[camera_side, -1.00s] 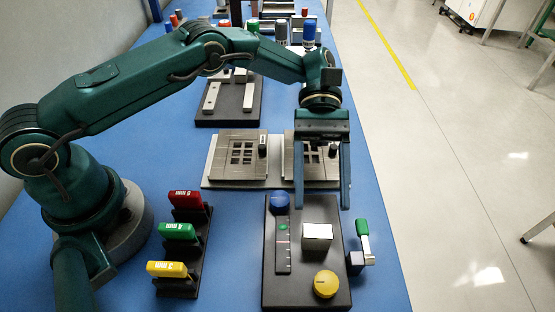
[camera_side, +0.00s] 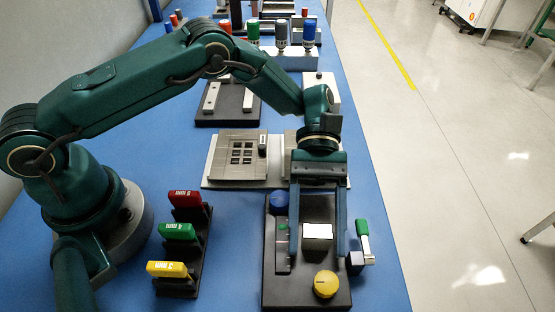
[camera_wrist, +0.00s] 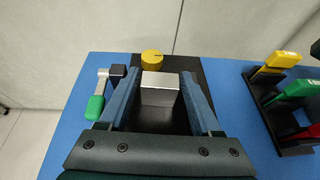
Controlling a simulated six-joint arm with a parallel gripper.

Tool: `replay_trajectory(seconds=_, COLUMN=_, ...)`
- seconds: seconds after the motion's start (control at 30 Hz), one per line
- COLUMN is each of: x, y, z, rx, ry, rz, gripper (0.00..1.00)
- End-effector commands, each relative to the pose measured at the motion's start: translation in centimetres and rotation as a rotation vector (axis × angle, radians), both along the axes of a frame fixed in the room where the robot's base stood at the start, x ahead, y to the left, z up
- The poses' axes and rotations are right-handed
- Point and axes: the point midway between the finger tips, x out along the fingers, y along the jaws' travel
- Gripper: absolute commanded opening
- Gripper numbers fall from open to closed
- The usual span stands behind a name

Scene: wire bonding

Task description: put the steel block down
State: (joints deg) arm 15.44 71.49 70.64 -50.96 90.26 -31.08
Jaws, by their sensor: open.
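The steel block (camera_side: 318,232) sits on the black fixture plate (camera_side: 295,290), between the blue knob and the yellow knob. Its top is bright in the side view. In the wrist view the steel block (camera_wrist: 160,88) stands between the two fingers of my gripper. My gripper (camera_side: 318,250) is open, with one finger on each side of the block; in the wrist view (camera_wrist: 160,90) there is a gap between the block and each finger.
A yellow knob (camera_side: 326,284) and a blue knob (camera_side: 279,200) are on the plate. A green-handled lever (camera_side: 362,232) stands just right of it. A black rack with red, green and yellow tags (camera_side: 190,240) is to the left. Grey trays (camera_side: 237,157) lie behind.

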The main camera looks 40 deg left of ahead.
Motion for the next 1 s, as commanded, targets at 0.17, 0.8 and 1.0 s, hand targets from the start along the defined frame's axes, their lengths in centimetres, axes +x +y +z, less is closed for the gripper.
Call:
replay_trajectory(seconds=0.17, x=0.0, y=0.0, z=0.0, rx=0.000, ry=0.000, rz=0.000, gripper=0.42)
replay_trajectory(seconds=0.8, x=0.1, y=0.0, z=1.4, rx=-0.002, ry=-0.002, rz=0.000, gripper=0.00)
replay_trajectory(seconds=1.0, x=0.3, y=0.3, z=4.6, rx=-0.003, ry=-0.005, rz=0.003, gripper=0.00)
